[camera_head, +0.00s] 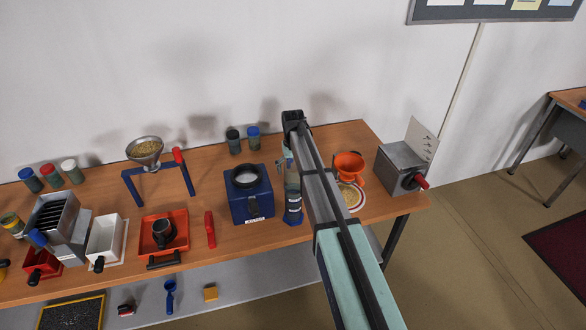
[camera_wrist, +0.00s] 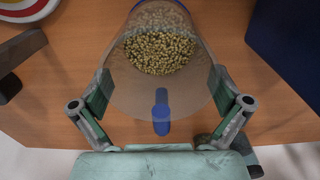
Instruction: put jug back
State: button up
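The jug is a clear vessel with pale grain inside. In the wrist view the jug (camera_wrist: 160,85) fills the middle, seen from above, with a blue piece at its gripper side. In the head view the jug (camera_head: 292,188) shows partly beside my arm, right of the blue machine, with dark blue at its foot. My gripper (camera_wrist: 161,82) has one finger on each side of the jug, and its pads appear to touch the walls. In the head view my arm hides most of the gripper. Whether the jug touches the table is unclear.
A blue machine (camera_head: 249,200) stands close left of the jug. An orange funnel (camera_head: 349,165) and a ringed plate (camera_head: 354,203) are to the right, then a grey metal box (camera_head: 402,165). A red-handled tool (camera_head: 210,230) and an orange tray (camera_head: 180,222) lie farther left on the wooden table (camera_head: 215,170).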

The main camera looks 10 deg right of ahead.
notch_tip(320, 180, up, 12)
jog(key=b, duration=0.3)
jog(key=shift+r, duration=0.15)
dwell(0.4)
